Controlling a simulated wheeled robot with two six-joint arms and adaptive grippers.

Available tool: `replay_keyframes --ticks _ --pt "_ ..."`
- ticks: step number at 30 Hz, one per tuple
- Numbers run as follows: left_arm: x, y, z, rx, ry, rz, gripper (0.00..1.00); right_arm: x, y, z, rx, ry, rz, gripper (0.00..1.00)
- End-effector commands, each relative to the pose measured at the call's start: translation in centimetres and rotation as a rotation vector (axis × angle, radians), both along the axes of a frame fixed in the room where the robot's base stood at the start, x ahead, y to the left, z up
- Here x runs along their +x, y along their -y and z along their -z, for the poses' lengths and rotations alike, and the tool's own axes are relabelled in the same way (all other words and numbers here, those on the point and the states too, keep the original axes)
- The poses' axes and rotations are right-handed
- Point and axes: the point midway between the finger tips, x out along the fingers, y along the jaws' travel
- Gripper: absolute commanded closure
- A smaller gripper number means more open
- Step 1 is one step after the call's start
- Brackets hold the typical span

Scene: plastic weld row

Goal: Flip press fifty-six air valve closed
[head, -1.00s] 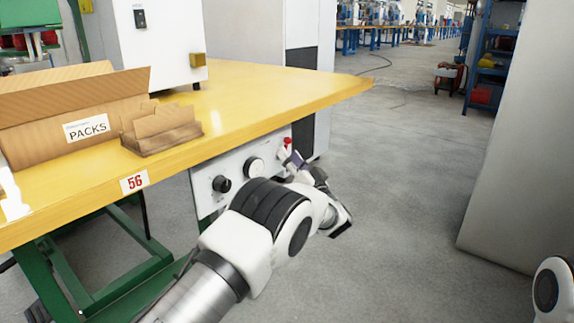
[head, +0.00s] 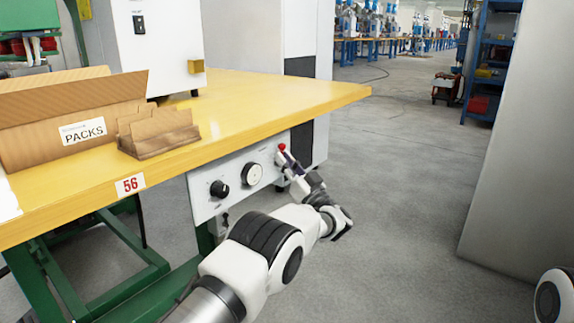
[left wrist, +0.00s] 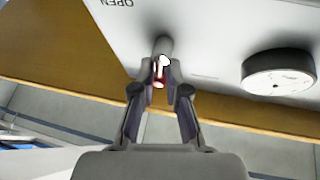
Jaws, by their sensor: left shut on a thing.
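The fingers partly hide the lever. The word OPEN shows upside down on the panel in the left wrist view. My right gripper is not in view.
A round gauge (head: 252,174) and black knob (head: 219,189) sit left of the valve on the panel. The yellow bench (head: 260,98) holds a cardboard PACKS box (head: 60,115). A grey cabinet (head: 520,150) stands at the right. The floor between is clear.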

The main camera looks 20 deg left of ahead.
Motion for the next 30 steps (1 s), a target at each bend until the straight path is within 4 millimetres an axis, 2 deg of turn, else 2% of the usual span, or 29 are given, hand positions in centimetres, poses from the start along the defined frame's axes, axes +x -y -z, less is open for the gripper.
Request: replay_keyframes --ticks 1,3,13,14,15,25,30 --pt "0.0 -0.1 0.6 -0.017 0.047 0.000 1.00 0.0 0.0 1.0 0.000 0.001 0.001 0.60" --pt "-0.1 -0.1 0.4 -0.034 0.092 0.001 1.00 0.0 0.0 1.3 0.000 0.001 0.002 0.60" --pt "-0.2 -0.2 0.1 -0.042 0.114 0.000 1.00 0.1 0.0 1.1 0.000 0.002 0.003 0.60" --pt "-0.2 -0.1 0.1 -0.042 0.114 0.000 0.76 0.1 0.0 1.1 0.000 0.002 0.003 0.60" --pt "-0.2 -0.1 0.1 -0.042 0.114 0.000 0.62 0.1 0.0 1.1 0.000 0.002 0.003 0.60" --pt "-0.3 0.1 0.2 -0.041 0.113 0.001 0.62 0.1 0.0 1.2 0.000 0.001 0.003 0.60" --pt "-1.4 2.1 1.4 -0.040 0.110 0.003 0.62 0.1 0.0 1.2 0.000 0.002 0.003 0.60"
